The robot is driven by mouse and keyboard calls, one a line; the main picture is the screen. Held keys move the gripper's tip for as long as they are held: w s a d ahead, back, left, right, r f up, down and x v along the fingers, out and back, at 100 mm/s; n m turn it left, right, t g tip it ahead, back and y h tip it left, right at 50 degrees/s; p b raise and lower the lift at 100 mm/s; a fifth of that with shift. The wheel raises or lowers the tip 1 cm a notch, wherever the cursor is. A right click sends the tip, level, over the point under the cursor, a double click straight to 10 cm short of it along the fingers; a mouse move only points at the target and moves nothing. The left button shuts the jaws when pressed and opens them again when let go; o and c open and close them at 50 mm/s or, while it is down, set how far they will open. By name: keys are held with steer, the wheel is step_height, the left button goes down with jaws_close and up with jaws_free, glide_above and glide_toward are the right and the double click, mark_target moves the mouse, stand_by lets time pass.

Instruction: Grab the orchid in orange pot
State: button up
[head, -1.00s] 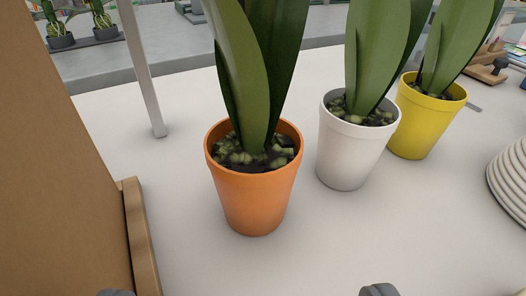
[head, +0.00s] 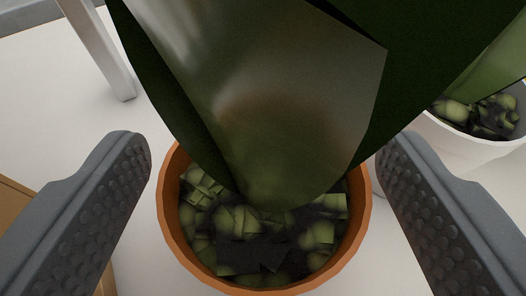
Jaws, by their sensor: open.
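The orange pot (head: 176,226) stands on the white table in the lower middle of the head view, filled with dark, chunky bark. The orchid's broad green leaves (head: 270,110) rise from it and fill the upper middle of the picture, close to the camera. My gripper (head: 264,150) is open, with one grey studded finger on each side of the pot. The left finger shows close to the pot's left rim and the right finger close to its right rim. I cannot tell whether either touches it. The pot's lower part is out of view.
A white pot (head: 470,150) with another plant stands at the right, just beyond my right finger. A grey post (head: 95,45) stands on the table (head: 45,90) at the upper left. A brown board edge (head: 15,215) shows at the lower left behind my left finger.

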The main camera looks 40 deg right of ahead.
steer(key=shift+x, duration=0.9)
steer(key=c, duration=0.9)
steer(key=shift+r, duration=0.1)
